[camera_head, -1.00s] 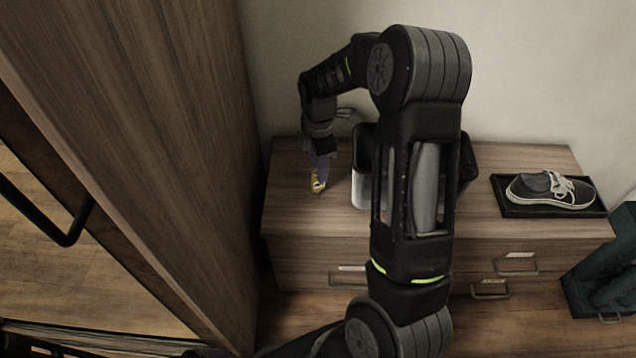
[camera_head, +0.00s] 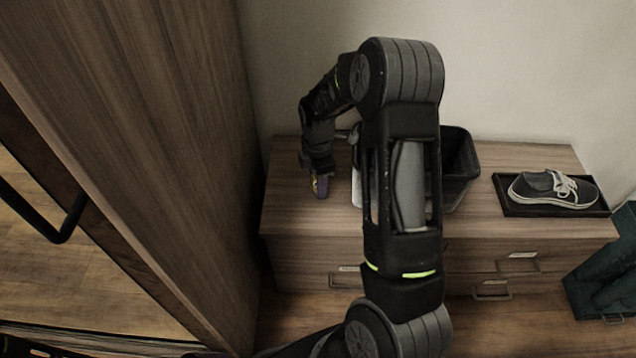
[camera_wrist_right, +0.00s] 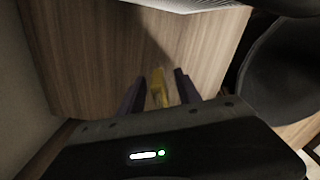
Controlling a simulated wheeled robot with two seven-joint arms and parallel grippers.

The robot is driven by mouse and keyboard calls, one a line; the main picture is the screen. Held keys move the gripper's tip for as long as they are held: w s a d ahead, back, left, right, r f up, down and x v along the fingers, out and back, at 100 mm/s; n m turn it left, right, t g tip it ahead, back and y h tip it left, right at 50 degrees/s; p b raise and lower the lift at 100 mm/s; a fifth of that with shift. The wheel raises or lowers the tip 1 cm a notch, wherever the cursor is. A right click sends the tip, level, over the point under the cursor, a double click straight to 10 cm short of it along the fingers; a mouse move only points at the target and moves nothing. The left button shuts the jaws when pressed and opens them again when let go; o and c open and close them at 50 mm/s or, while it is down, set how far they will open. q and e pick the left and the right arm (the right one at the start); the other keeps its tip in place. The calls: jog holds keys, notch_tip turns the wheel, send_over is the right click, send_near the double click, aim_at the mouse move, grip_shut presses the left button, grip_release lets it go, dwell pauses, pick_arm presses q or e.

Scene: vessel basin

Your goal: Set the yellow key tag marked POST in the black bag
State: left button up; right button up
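The yellow key tag (camera_wrist_right: 160,88) shows between the two dark purple fingers of my right gripper (camera_wrist_right: 158,90) in the right wrist view. Narrow gaps show on both sides of it, so the fingers look open around it. Its lettering cannot be read. In the head view my right gripper (camera_head: 320,186) points down at the left part of the cabinet top, with a bit of yellow at its tip. The black bag (camera_head: 460,172), open at the top, stands to its right, partly hidden behind my right arm. My left gripper is not in view.
A pale grey item (camera_head: 358,188) shows beside my arm, mostly hidden. A black tray (camera_head: 508,205) holding a dark shoe (camera_head: 545,190) lies on the right of the wooden cabinet top (camera_head: 290,215). A tall wooden panel (camera_head: 170,150) stands close on the left.

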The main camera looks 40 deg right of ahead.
jog(key=shift+c, duration=0.6)
grip_shut()
dwell(0.3)
